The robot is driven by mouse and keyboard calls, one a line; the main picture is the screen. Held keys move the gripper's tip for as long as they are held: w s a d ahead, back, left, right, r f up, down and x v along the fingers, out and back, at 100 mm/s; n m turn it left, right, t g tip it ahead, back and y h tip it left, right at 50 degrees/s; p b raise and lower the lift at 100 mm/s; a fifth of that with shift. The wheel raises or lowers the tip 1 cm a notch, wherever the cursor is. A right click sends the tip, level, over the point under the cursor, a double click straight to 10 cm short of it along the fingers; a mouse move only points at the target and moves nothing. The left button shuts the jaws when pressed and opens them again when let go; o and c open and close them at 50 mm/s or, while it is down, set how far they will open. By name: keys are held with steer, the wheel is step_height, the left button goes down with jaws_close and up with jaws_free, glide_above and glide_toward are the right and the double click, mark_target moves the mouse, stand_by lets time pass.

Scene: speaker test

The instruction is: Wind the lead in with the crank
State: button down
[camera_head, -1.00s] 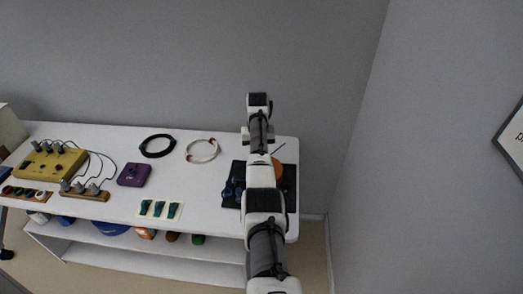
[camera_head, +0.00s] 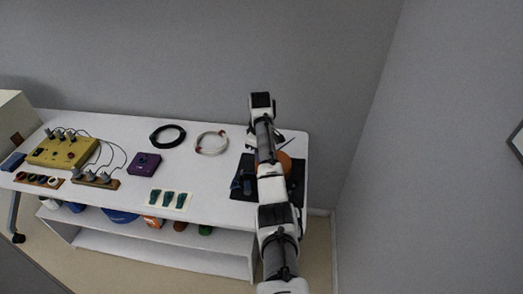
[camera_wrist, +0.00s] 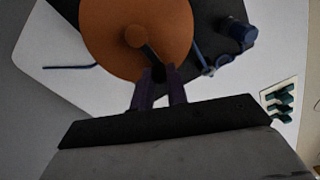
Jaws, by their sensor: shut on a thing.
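An orange reel (camera_head: 285,160) stands on a black base (camera_head: 297,190) at the table's right end, partly hidden behind my arm. In the wrist view the reel (camera_wrist: 105,40) fills the upper middle, with a brown round hub (camera_wrist: 135,35) and a dark crank arm (camera_wrist: 149,51) running from it to my fingers. My gripper (camera_wrist: 158,76) is shut on the crank's end; the grip itself is mostly hidden between the fingers. A blue lead (camera_wrist: 203,62) shows beside the reel, near a dark blue cylindrical part (camera_wrist: 240,33).
The white table (camera_head: 215,175) holds a black cable coil (camera_head: 168,136), a white coil (camera_head: 211,142), a purple box (camera_head: 144,163), a yellow box (camera_head: 62,150) and a card with green pieces (camera_head: 168,199). A thin dark hook (camera_wrist: 70,67) shows beside the reel.

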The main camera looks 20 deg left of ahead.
steer(key=n, duration=0.1)
steer(key=s+n, duration=0.1)
steer(key=n, duration=0.1)
steer(key=d+n, duration=0.1)
steer(key=shift+s+n, duration=0.3)
steer(key=n, duration=0.2)
steer(key=shift+s+d+n, duration=0.3)
steer(key=shift+s+d, duration=0.1)
steer(key=n, duration=0.1)
steer(key=d+n, duration=0.1)
steer(key=n, duration=0.1)
steer(key=shift+s+d+n, duration=0.15)
steer(key=shift+s+n, duration=0.15)
steer(key=shift+s, duration=0.05)
steer(key=n, duration=0.1)
steer(key=d+n, duration=0.1)
steer(key=n, duration=0.1)
steer(key=shift+s+d+r+n, duration=0.1)
steer(key=shift+d+n, duration=0.1)
steer(key=shift+n, duration=0.1)
steer(key=shift+d+n, duration=0.35)
steer(key=shift+n, duration=0.55)
steer(key=shift+d+n, duration=0.35)
steer(key=shift+n, duration=0.55)
steer(key=c, duration=1.4)
jaws_free()
